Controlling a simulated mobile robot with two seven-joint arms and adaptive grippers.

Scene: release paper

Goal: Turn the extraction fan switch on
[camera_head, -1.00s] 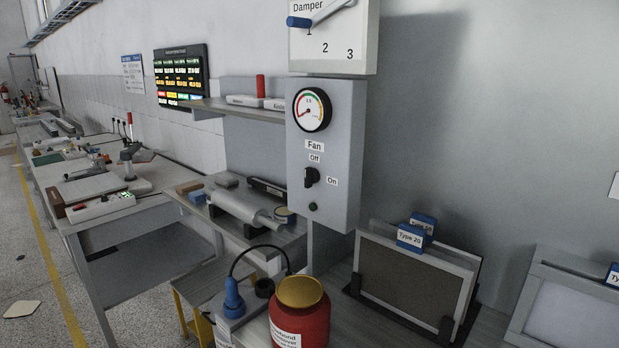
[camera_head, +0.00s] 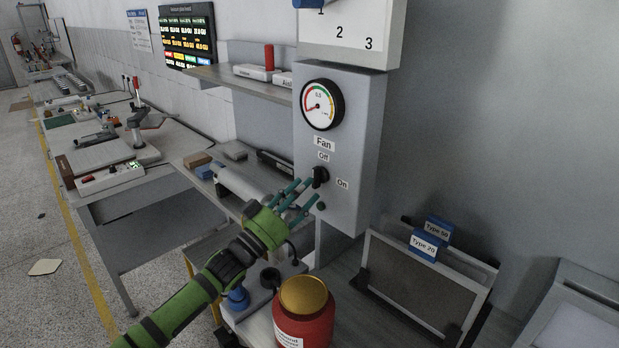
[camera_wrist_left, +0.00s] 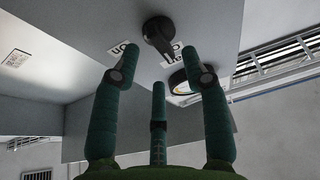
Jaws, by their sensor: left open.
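The fan switch is a black rotary knob (camera_head: 320,177) on the front of a grey wall box (camera_head: 345,215). Labels "Fan" and "Off" sit above it and "On" to its right. My left gripper (camera_head: 297,195), green with three teal fingers, reaches up to the knob from the lower left. Its fingers are spread open, with tips close to the knob; I cannot tell if they touch. In the left wrist view the knob (camera_wrist_left: 158,32) shows just beyond the open fingers (camera_wrist_left: 158,85). The knob's pointer seems nearer "Off", though fingers crowd it. My right gripper is not in view.
A pressure gauge (camera_head: 322,104) is above the knob, and a damper panel (camera_head: 345,35) above that. A red jar with a gold lid (camera_head: 304,310) stands below the box. Framed screens (camera_head: 415,280) are at right. A shelf (camera_head: 240,80) is at left.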

